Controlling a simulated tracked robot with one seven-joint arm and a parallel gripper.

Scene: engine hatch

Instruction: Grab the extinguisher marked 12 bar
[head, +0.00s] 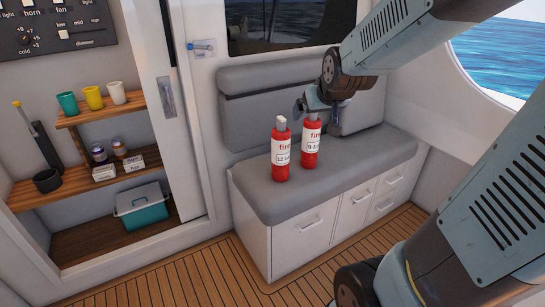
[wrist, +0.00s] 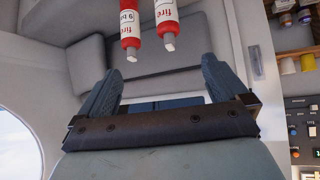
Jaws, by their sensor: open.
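The extinguisher marked 12 bar (head: 281,155) is a red bottle with a white label and a grey top. It stands upright on the grey bench seat, the left one of two. In the wrist view, which is upside down, it is the right bottle (wrist: 165,22), with its lower part cut off. The similar 9 bar extinguisher (head: 311,145) stands to its right, also seen in the wrist view (wrist: 129,30). My gripper (head: 321,110) is near the top of the 9 bar bottle in the head view. Its fingers (wrist: 158,80) are wide apart with nothing between them.
The bench (head: 345,175) has a grey backrest (head: 268,112) close behind the bottles. Shelves on the left hold cups (head: 93,98), small jars and boxes. A teal cooler (head: 143,208) sits below. The wooden floor (head: 200,275) before the bench is clear.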

